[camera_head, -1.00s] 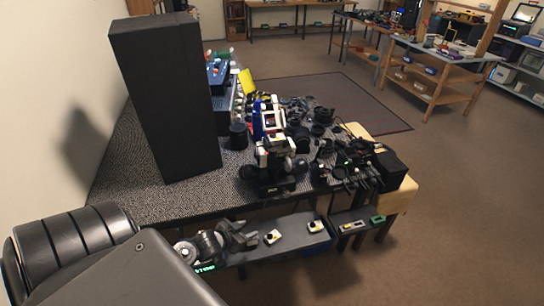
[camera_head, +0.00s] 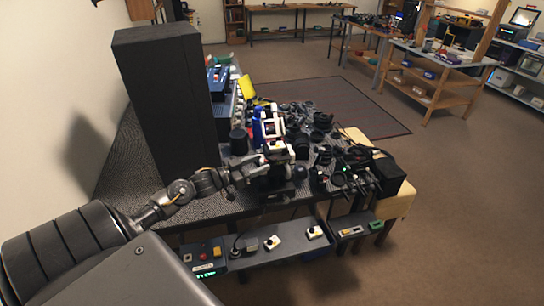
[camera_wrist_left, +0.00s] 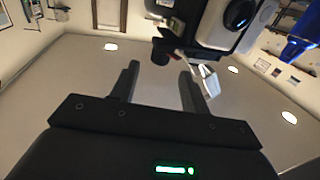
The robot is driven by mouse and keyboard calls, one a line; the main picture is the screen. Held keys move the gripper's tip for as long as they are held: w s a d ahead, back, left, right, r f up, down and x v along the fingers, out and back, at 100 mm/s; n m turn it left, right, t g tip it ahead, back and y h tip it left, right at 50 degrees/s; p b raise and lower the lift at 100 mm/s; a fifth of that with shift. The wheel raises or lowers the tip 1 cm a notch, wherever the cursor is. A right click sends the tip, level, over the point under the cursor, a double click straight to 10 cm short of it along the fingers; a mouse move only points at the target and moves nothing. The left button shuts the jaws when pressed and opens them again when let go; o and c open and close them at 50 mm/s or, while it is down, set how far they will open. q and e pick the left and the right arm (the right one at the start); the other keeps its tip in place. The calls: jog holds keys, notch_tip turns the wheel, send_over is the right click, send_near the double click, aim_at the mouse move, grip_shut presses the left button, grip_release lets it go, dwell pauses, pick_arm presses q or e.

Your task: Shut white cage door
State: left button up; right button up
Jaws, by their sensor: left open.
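A white cage-like frame (camera_head: 272,129) stands on top of a black and white device (camera_head: 280,152) near the table's front edge. I cannot tell for sure which part is its door. My left gripper (camera_head: 262,160) is at the left side of this device, below the frame. In the left wrist view my gripper (camera_wrist_left: 160,78) is open with nothing between its fingers. The white device (camera_wrist_left: 220,22) is above the fingers there. A small white flap (camera_wrist_left: 208,82) hangs beside the right finger; I cannot tell if they touch. My right gripper is not in view.
A blue object (camera_head: 257,127) stands beside the white frame. Black camera parts (camera_head: 325,123) crowd the right side. A low grey shelf (camera_head: 262,260) with small switch boxes runs along the front.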

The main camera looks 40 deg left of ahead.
aim_at(272, 157)
pick_arm(q)
jog(key=p+x, duration=0.1)
jog(key=x, duration=0.5)
jog(key=shift+s, duration=0.1)
grip_shut()
jog(key=shift+a, duration=0.1)
